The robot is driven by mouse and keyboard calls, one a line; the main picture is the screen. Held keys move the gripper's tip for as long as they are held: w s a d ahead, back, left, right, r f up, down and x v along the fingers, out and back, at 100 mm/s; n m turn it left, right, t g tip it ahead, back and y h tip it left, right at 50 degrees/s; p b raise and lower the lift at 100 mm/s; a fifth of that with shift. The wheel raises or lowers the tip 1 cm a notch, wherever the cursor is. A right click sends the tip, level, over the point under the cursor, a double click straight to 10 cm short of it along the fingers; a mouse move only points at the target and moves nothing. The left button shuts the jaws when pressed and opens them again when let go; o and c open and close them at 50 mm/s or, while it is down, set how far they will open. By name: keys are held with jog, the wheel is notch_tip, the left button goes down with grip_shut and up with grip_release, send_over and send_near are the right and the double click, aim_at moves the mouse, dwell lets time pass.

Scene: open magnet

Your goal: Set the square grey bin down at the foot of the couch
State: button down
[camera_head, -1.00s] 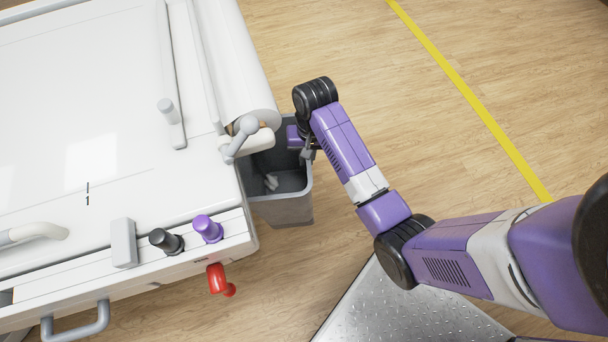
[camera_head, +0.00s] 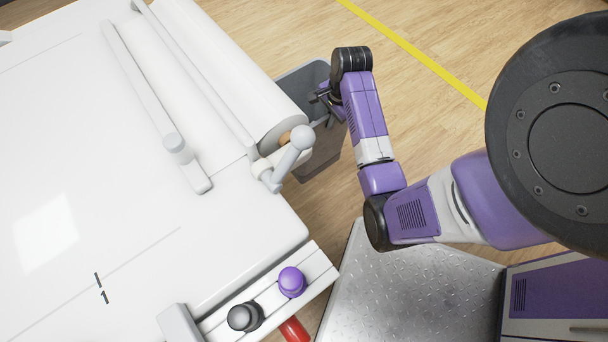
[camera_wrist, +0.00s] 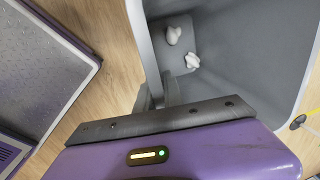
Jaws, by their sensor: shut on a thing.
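The square grey bin (camera_head: 322,152) is beside the end of the white couch (camera_head: 110,200) where the paper roll is, partly hidden by the roll. My gripper (camera_head: 326,100) is shut on the bin's rim on the side away from the couch. In the wrist view, the gripper (camera_wrist: 157,94) grips the wall of the bin (camera_wrist: 245,50), which is open at the top with crumpled white scraps (camera_wrist: 182,48) inside. I cannot tell whether the bin's base touches the floor.
A white paper roll (camera_head: 235,85) with a grey crank handle (camera_head: 290,155) juts out close to the bin. Purple (camera_head: 291,281) and black (camera_head: 244,317) knobs sit on the couch's near edge. Wood floor (camera_head: 420,85) with a yellow line (camera_head: 415,53) is open beyond the arm.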

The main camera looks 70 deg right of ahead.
aim_at(323, 156)
notch_tip(323, 156, down, 20)
jog(key=b, duration=0.6)
jog(key=shift+w+r, duration=0.1)
jog(key=c, duration=1.9)
grip_release()
jog(key=shift+a+f+b, duration=0.1)
jog(key=shift+f+b, duration=0.15)
jog(key=shift+b, duration=0.05)
jog(key=o, duration=0.4)
jog(key=shift+r, duration=0.1)
jog(key=r+p, duration=0.1)
jog(key=r, duration=0.3)
jog(key=s+r+p, duration=0.1)
jog(key=r+p, duration=0.1)
jog(key=r, duration=0.2)
jog(key=s+r+p, duration=0.1)
jog(key=r, duration=0.3)
jog(key=shift+a, duration=0.35)
jog(key=shift+s, duration=0.15)
